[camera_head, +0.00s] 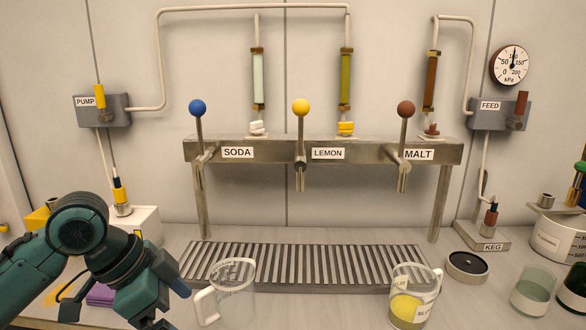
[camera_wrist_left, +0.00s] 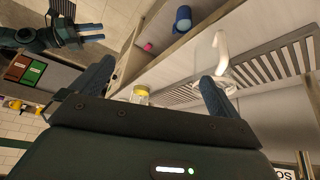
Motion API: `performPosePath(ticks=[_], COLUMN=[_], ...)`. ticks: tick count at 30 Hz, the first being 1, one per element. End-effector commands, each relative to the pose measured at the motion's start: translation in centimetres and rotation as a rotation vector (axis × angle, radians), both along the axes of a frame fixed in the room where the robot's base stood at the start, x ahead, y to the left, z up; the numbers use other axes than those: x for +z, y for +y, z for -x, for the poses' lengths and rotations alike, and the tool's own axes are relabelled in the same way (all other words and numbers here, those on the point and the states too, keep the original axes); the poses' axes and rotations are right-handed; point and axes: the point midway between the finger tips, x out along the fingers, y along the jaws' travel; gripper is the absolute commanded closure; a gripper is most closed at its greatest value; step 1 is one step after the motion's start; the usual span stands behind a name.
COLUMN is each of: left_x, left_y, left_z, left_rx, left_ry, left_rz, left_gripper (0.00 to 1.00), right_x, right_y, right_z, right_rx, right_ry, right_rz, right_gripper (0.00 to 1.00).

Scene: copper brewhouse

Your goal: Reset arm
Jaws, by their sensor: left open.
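My left gripper (camera_head: 172,306) is low at the left front in the head view, just left of an empty clear mug (camera_head: 233,290). Its two fingers stand apart in the left wrist view (camera_wrist_left: 155,85), with nothing held between them. The mug's white handle (camera_wrist_left: 221,48) shows beyond the right finger there; I cannot tell the exact gap. My right gripper (camera_wrist_left: 91,33) shows small at the upper left of the left wrist view, with its two fingers apart and nothing visible between them. It is outside the head view.
A slatted drip tray (camera_head: 300,266) lies under the tap rail (camera_head: 365,150) with three knobbed taps. A mug holding yellow liquid (camera_head: 412,295) stands at its front right. A dark round coaster (camera_head: 467,266) and a glass (camera_head: 532,290) are farther right. A purple cloth (camera_head: 100,294) lies behind my left arm.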

Motion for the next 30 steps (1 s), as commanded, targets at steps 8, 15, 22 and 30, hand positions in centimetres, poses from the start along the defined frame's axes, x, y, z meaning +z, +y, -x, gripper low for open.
performPosePath(ticks=[8, 15, 22, 30], left_x=[-6.0, -13.0, -19.4, -23.6], left_y=[-4.2, -6.5, -5.3, -2.7], left_z=[-1.9, -1.5, 2.7, 9.9], left_rx=[0.166, 0.427, 0.688, 0.857], left_ry=[-0.041, -0.114, -0.214, -0.33], left_rz=[0.202, 0.384, 0.439, 0.376], left_gripper=[0.0, 0.0, 0.0, 0.0], right_x=[1.1, 1.2, 1.6, 1.9], right_y=[-0.5, -0.9, -1.2, -1.6], right_z=[-0.5, -0.1, 0.2, 0.4], right_rx=[-0.005, -0.008, -0.013, -0.022], right_ry=[-0.005, 0.022, 0.039, 0.057], right_rz=[0.017, 0.039, 0.056, 0.066], right_gripper=[0.64, 0.64, 0.64, 0.64])
